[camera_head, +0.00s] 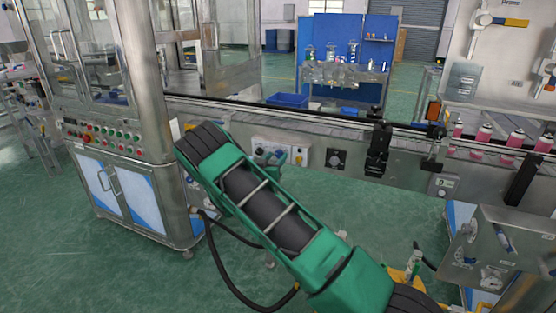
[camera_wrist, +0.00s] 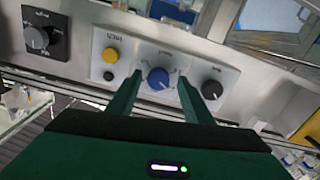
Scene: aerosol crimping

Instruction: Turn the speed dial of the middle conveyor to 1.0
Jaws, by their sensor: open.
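The conveyor front carries a white control plate (camera_head: 258,146) with a blue knob (camera_wrist: 158,78), a black knob (camera_wrist: 211,90), a yellow button (camera_wrist: 110,55) and a small black button (camera_wrist: 108,76). A separate black square plate with a grey-pointered dial (camera_wrist: 37,38) is at the upper left in the wrist view; it also shows right of the white plate in the head view (camera_head: 336,159). The dial markings are too small to read. My gripper (camera_wrist: 158,84) is open, its fingers on either side of the blue knob; contact is unclear. My arm hides part of the panel in the head view.
A steel cabinet with a button panel (camera_head: 105,138) stands at the left. Pink cans (camera_head: 484,133) stand on the conveyor at the right, near black brackets (camera_head: 378,150). A blue bench (camera_head: 345,58) is behind.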

